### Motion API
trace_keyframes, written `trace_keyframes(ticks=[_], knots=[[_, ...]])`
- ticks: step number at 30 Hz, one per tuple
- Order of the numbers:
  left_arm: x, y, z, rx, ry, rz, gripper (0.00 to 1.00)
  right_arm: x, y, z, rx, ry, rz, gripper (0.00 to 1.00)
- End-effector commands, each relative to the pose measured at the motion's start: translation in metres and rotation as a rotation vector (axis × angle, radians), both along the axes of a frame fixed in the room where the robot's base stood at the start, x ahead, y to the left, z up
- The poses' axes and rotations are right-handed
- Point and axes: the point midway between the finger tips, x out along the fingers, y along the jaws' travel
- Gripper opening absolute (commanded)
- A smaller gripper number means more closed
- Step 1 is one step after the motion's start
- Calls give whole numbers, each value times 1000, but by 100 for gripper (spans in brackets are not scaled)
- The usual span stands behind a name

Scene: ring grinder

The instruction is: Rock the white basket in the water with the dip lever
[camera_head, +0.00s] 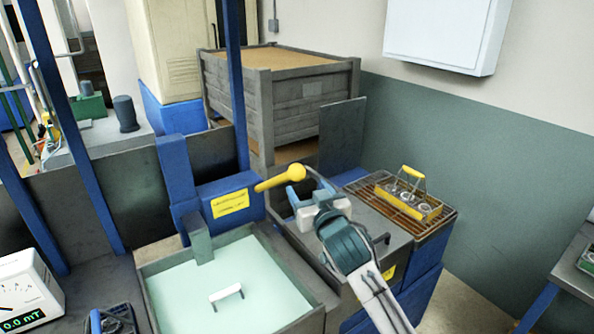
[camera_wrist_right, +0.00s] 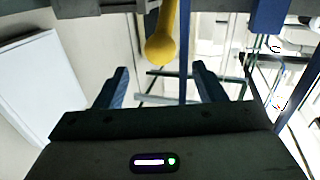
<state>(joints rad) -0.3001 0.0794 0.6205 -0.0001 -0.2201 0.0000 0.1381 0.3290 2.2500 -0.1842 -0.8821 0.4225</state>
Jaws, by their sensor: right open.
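The dip lever (camera_head: 280,178) has a yellow handle and sticks out from a blue box with a yellow label, behind the water tank (camera_head: 325,307). My right gripper (camera_head: 293,186) is open beside the lever's rounded end. In the right wrist view, the lever (camera_wrist_right: 162,40) hangs beyond and between the two spread fingers of my gripper (camera_wrist_right: 163,78); contact is not visible. The white basket shows only as a white handle (camera_head: 227,294) in the pale green water; the rest of it is hidden. My left gripper is not identifiable in these views.
A yellow-handled carrier (camera_head: 410,206) stands on a brown grate at right. A grey crate (camera_head: 305,105) stands behind. A meter (camera_head: 25,290) reading 0.0 mT and a dark item with blue edges (camera_head: 113,319) are at lower left. A grey upright panel (camera_head: 342,137) stands behind my right gripper.

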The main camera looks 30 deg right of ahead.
Motion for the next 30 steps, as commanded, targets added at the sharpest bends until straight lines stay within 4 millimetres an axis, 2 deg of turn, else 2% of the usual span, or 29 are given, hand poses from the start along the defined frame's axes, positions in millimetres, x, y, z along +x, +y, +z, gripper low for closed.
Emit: trace_keyframes(ticks=[6, 12, 18, 26, 30], knots=[[0, 0, 21, 0, 0, 0, 100, 43, -8, 5, 2, 1, 1, 64], [0, 0, 32, 0, 0, 0, 100, 73, -14, 3, 2, 1, 1, 64], [0, 0, 35, 0, 0, 0, 100, 86, -17, 1, 2, 0, 2, 64], [0, 0, 35, 0, 0, 0, 100, 87, -17, 0, 2, 0, 2, 64], [0, 0, 35, 0, 0, 0, 100, 87, -17, 0, 2, 0, 2, 40]])
